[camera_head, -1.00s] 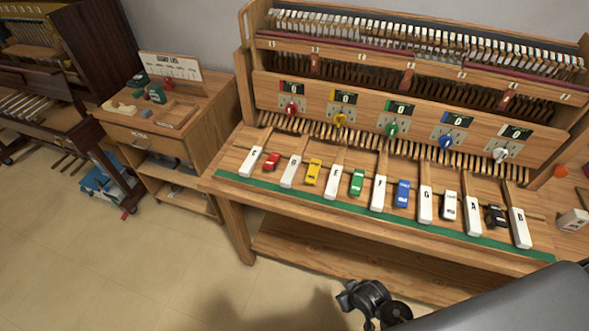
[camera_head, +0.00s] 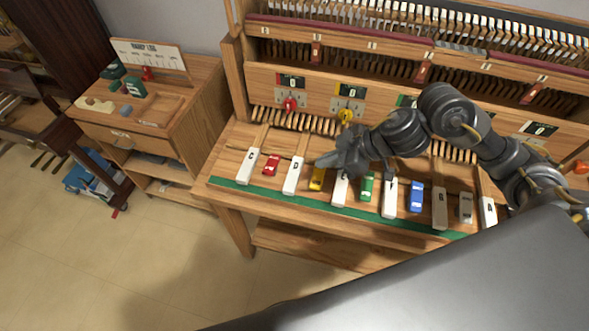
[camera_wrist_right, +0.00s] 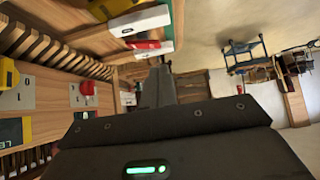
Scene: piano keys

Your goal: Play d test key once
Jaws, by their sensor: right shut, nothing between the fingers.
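The D key (camera_head: 292,178) is a white block on a wooden strip, marked with a letter D, between the red and yellow blocks on the keyboard. My right gripper (camera_head: 314,162) reaches in from the right, shut and empty. Its tips are just right of the D key, above the keyboard near the yellow block. I cannot tell whether they touch anything. In the right wrist view the shut fingers (camera_wrist_right: 158,86) point toward the keyboard's C end, with the white D key (camera_wrist_right: 140,21) above them in the picture. My left gripper is not in view.
The C key (camera_head: 248,166), red block (camera_head: 271,165) and yellow block (camera_head: 317,179) are close by. The E key (camera_head: 340,190) lies partly under my arm. A panel with a red knob (camera_head: 290,104) and a yellow knob (camera_head: 346,115) rises behind. A side cabinet (camera_head: 120,138) stands left.

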